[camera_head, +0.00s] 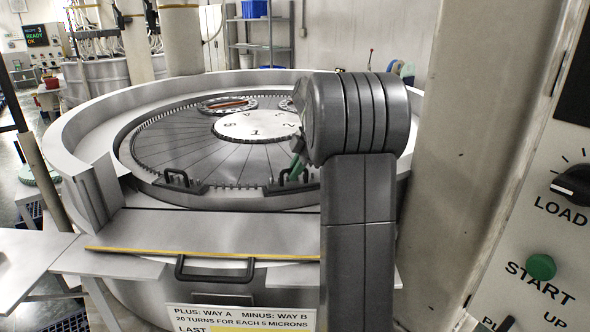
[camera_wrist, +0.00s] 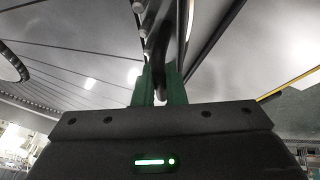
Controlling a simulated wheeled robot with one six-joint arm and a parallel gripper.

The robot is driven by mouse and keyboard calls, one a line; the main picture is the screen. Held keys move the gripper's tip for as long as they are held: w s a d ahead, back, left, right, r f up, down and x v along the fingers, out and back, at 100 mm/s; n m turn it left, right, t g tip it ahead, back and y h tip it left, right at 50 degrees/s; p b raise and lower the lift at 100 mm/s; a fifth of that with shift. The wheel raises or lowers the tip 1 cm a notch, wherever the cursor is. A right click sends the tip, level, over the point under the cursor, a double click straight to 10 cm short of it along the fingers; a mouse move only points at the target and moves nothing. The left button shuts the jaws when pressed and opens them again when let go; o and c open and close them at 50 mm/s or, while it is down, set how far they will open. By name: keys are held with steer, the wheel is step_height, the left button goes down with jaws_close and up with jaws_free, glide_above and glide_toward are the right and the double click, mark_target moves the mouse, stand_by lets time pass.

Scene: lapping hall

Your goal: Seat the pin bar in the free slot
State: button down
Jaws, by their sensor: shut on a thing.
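The held pin bar (camera_head: 274,187) is dark, with a black loop handle and a row of pale pins, at the front right edge of the round plate. My gripper (camera_head: 298,168) is at its handle, partly behind my arm in the head view. In the wrist view the green fingers of my gripper (camera_wrist: 160,86) are shut on the handle of the pin bar (camera_wrist: 160,35), whose pins show to the left. A second handled bar (camera_head: 180,181) sits further left on the rim. The free slot cannot be made out; whether the held bar touches the rim cannot be told.
The dark segmented plate (camera_head: 190,150) carries a white numbered disc (camera_head: 256,125) and toothed rings. A pale raised wall (camera_head: 90,170) surrounds it, with a flat ledge (camera_head: 210,222) and yellow strip in front. A column (camera_head: 465,150) and control panel (camera_head: 540,230) stand right.

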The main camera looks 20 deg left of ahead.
steer(key=shift+f, duration=0.35)
steer(key=c, duration=1.4)
jaws_free()
steer(key=b+v, duration=0.1)
steer(key=v, duration=1.3)
steer(key=shift+a+f, duration=0.1)
steer(key=x, duration=1.3)
steer(key=shift+a+f+p, duration=0.15)
steer(key=shift+f+p, duration=0.2)
steer(key=shift+r, duration=0.25)
